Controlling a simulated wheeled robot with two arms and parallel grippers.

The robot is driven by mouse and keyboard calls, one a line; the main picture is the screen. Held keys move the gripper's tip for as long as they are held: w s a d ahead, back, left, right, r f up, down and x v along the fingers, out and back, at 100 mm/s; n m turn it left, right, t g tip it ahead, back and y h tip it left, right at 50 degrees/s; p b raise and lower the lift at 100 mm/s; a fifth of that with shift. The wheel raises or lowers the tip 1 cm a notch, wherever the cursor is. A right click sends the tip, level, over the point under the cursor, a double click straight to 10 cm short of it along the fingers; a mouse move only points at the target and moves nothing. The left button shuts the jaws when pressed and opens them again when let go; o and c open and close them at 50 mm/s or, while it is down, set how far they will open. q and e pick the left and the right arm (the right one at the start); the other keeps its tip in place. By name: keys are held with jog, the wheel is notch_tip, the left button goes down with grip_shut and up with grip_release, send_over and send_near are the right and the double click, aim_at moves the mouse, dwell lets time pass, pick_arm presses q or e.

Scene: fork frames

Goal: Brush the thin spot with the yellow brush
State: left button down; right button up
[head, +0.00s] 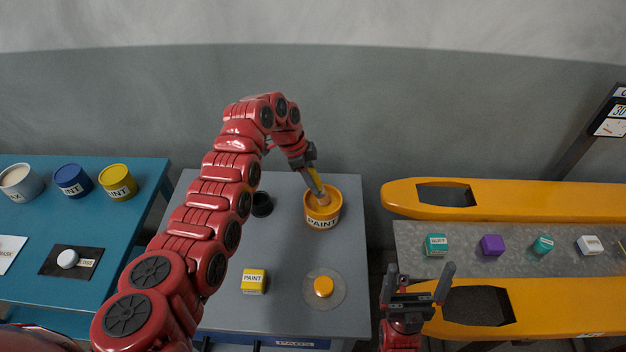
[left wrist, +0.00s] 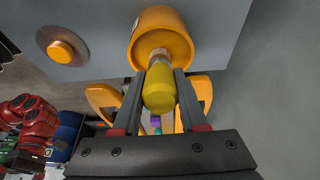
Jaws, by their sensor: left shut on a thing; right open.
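My left gripper (head: 308,164) is shut on the yellow brush (head: 315,180) and points down over the orange paint pot (head: 322,212). In the left wrist view the brush's rounded yellow handle (left wrist: 159,92) sits between the two fingers, and its metal collar meets the mouth of the pot (left wrist: 163,40). The bristles are hidden; the brush's lower end appears to be inside the pot. My right gripper (head: 418,275) is open and empty in front of the fork frames.
The grey table (head: 285,255) bears a black cup (head: 262,204), a yellow PAINT block (head: 253,281) and an orange knob on a grey disc (head: 338,296). A blue table (head: 125,225) with paint cans stands left. Small coloured blocks line the grey strip (head: 460,262) between the forks.

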aim_at(313, 170)
pick_arm(q)
jog(key=shift+r, duration=3.35)
